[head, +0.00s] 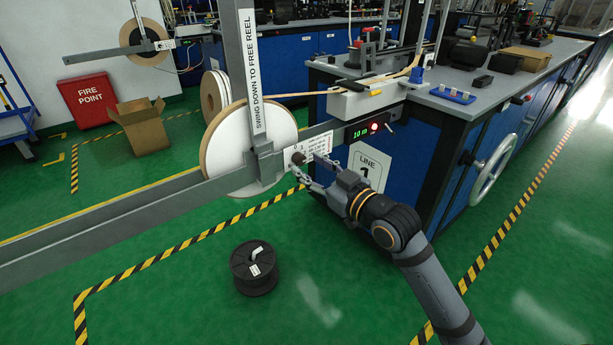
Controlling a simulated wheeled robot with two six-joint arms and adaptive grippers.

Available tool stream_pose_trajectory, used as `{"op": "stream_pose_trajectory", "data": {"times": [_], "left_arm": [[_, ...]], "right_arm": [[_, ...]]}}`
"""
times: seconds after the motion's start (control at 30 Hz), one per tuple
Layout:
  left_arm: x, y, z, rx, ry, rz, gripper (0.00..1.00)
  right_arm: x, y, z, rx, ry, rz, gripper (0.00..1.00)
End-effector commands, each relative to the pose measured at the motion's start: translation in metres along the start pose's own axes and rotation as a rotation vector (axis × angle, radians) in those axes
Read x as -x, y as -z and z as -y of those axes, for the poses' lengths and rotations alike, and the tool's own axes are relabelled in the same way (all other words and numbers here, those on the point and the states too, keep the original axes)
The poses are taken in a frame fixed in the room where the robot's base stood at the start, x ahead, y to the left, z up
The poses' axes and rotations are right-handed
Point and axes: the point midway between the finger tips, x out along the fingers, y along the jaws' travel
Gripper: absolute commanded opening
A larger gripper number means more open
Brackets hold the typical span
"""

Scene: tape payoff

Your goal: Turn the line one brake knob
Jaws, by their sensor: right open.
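The line one brake knob (298,158) is a small dark knob on a white label plate (305,148). The plate is on the grey bar that carries the white reel (222,158), beside a green digital display (360,132). My right gripper (305,164) comes in from the lower right and is open, with its fingertips close to the knob, one on each side in the picture. I cannot tell whether they touch it. The "LINE 1" sign (367,166) is on the blue cabinet behind. My left gripper is not in view.
An upright bar labelled "SWING DOWN TO FREE REEL" (257,72) crosses in front of the reel. A black spool (254,268) stands on the green floor. A handwheel (493,171) sticks out from the cabinet at right. A cardboard box (141,125) and red fire-point box (85,98) are at left.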

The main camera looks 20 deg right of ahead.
Motion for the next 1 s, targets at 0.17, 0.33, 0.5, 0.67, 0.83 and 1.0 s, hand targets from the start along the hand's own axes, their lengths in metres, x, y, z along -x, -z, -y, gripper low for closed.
{"op": "stream_pose_trajectory", "data": {"times": [0.17,0.33,0.5,0.67,0.83,1.0], "left_arm": [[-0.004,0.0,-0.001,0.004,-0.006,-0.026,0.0],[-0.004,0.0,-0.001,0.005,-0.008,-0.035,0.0],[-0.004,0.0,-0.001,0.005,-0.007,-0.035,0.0],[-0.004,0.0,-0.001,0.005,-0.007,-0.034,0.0],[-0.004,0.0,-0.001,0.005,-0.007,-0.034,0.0],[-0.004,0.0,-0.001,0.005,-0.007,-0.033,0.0]], "right_arm": [[-0.015,0.001,0.0,-0.002,-0.001,0.0,0.48],[-0.019,0.001,0.001,0.0,0.003,0.002,0.48],[-0.019,0.001,0.001,0.001,0.002,0.002,0.48],[-0.019,0.001,0.001,0.001,0.002,0.002,0.31],[-0.019,0.001,0.001,0.001,0.002,0.002,0.08],[-0.019,0.001,0.001,0.002,0.002,0.002,0.0]]}}
